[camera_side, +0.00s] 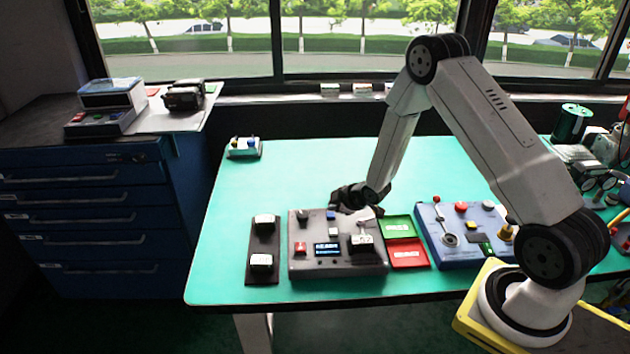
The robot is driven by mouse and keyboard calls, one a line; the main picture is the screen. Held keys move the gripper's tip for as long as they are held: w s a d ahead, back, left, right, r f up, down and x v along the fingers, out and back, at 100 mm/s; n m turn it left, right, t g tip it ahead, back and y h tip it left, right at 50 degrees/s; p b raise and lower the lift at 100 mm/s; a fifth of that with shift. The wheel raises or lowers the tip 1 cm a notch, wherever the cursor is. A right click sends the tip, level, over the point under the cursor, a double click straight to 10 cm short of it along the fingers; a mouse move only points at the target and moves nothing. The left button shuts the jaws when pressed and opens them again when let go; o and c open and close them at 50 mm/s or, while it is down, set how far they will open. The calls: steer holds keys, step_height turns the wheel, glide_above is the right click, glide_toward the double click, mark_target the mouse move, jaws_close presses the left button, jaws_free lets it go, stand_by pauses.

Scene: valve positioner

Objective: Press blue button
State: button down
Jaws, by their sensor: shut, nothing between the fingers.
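The grey control box (300,270) lies flat on the green table. A small blue button (331,215) shows near its back edge, with a white button below it in the picture. A red button (300,248) and a small lit display (327,249) are further forward, and a black knob with a white label (362,241) is at the right. My gripper (350,207) is shut and empty over the back of the box, close to the blue button on its right. I cannot tell whether it touches the box; its fingertips are small and dark.
A dark panel with two white-topped switches (263,242) is left of the box. Green (396,227) and red (408,254) trays are on the right, then a blue panel (460,255) with a lever and buttons. A small button box (244,148) stands at the back left. The table's back middle is clear.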

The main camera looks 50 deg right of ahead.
mark_target(333, 216)
steer(key=shift+r, duration=0.15)
steer(key=shift+r, duration=2.35)
steer(key=shift+a, duration=0.1)
steer(key=shift+s+a+r, duration=0.15)
steer(key=shift+r, duration=0.1)
steer(key=s+a+r+m+g, duration=0.3)
steer(key=s+a, duration=0.4)
steer(key=s, duration=0.3)
steer(key=s+a+r+m+g, duration=0.3)
steer(key=s+a+r+m, duration=0.2)
steer(key=s+a+r, duration=0.2)
steer(key=s+r, duration=0.1)
steer(key=s, duration=0.1)
steer(key=shift+s+g, duration=0.3)
steer(key=shift+s, duration=0.1)
